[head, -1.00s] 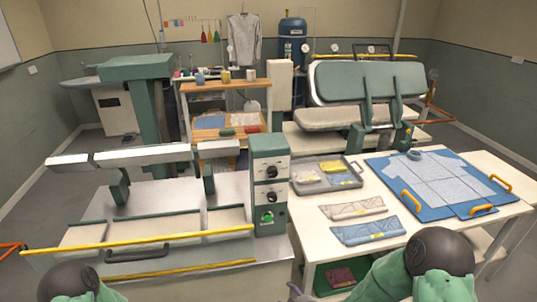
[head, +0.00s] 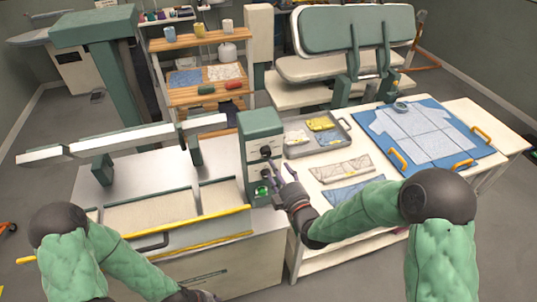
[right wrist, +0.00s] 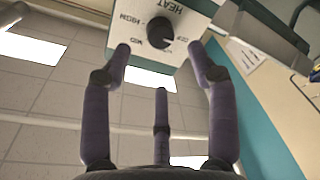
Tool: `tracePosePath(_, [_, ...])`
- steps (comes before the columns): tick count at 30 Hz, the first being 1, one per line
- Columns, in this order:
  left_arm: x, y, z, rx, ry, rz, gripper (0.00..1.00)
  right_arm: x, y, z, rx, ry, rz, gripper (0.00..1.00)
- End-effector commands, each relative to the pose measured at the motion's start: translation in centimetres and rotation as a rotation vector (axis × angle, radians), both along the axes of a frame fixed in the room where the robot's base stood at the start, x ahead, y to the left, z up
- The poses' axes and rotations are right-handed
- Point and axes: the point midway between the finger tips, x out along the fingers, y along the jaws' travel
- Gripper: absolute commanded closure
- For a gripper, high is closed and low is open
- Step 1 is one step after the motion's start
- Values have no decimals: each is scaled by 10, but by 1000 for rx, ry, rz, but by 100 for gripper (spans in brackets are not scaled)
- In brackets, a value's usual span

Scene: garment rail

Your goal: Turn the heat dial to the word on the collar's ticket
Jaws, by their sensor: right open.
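The heat dial (right wrist: 160,31) is a dark knob on a pale plate. In the right wrist view the plate reads HEAT, with HIGH and MED and a less clear word around the knob. The pointer's setting is unclear. My right gripper (head: 285,172) is open in front of the green control box (head: 258,122); in the wrist view its fingertips (right wrist: 160,52) stand either side of the knob, with no clear contact. Pieces with yellow tickets lie in the grey tray (head: 345,145); I cannot read them or tell which is the collar. My left gripper (head: 190,295) is mostly cut off at the bottom.
A press with a yellow front bar (head: 200,243) stands left of the control box, which has a green button (head: 262,190). Folded pieces (head: 340,168) lie on the white table. A blue board (head: 440,165) holds a pale shirt, with orange handles at its edges.

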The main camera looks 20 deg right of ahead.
Motion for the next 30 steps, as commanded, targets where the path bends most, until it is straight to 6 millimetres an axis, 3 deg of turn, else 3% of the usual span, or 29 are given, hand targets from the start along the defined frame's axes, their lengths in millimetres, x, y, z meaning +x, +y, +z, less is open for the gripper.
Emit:
tracePosePath(6, [1, 0, 6, 0, -1, 0, 60, 36, 6, 1, 1, 1, 2, 41])
tracePosePath(12, [1, 0, 9, 0, -1, 0, 60, 59, 9, 0, 2, 2, 1, 41])
tracePosePath(26, [1, 0, 10, 0, -1, 0, 60, 68, 10, 0, 2, 1, 1, 41])
tracePosePath(30, [1, 0, 10, 0, -2, 1, 60, 68, 10, 0, 2, 1, 1, 81])
